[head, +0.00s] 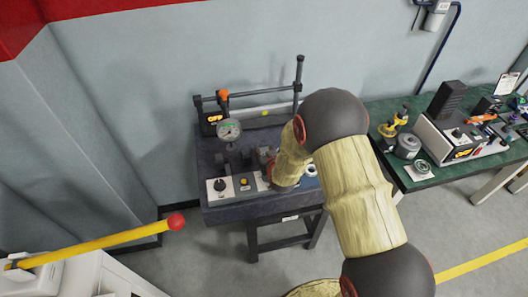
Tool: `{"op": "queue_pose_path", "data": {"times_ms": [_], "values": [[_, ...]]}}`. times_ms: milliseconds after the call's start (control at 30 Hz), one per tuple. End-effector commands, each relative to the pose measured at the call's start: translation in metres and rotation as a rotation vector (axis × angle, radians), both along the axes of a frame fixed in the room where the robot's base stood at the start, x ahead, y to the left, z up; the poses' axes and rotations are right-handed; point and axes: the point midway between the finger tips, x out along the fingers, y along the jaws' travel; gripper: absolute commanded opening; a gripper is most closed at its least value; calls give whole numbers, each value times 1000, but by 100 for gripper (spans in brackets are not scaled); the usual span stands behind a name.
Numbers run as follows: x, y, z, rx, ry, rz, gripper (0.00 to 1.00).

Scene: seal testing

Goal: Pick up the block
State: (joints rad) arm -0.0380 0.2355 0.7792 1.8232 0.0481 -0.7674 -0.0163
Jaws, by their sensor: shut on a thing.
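My arm reaches over the dark test bench (214,160), and its cream wrist section covers the right part of the bench top. My gripper is not visible; its fingers are hidden behind the wrist or too small to make out. I cannot make out the block for certain in this view. What lies under and just behind the wrist is hidden.
A round dial gauge (229,131) stands at the bench's back left, with a control box (222,186) in front. A metal bar frame (299,80) rises behind. A green table (431,178) with equipment stands right. A yellow pole with a red ball (176,222) is at lower left.

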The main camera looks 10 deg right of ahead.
Motion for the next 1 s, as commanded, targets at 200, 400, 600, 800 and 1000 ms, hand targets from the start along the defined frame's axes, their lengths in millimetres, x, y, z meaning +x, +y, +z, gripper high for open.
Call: {"op": "queue_pose_path", "data": {"times_ms": [200, 400, 600, 800, 1000], "values": [[0, 0, 0, 0, 0, 0, 2], [0, 0, 1, 0, -1, 0, 0], [1, 0, 6, 0, -3, 0, 0], [1, 0, 29, 0, -5, 0, 0], [-20, -14, 65, 0, -5, -2, 0]]}}
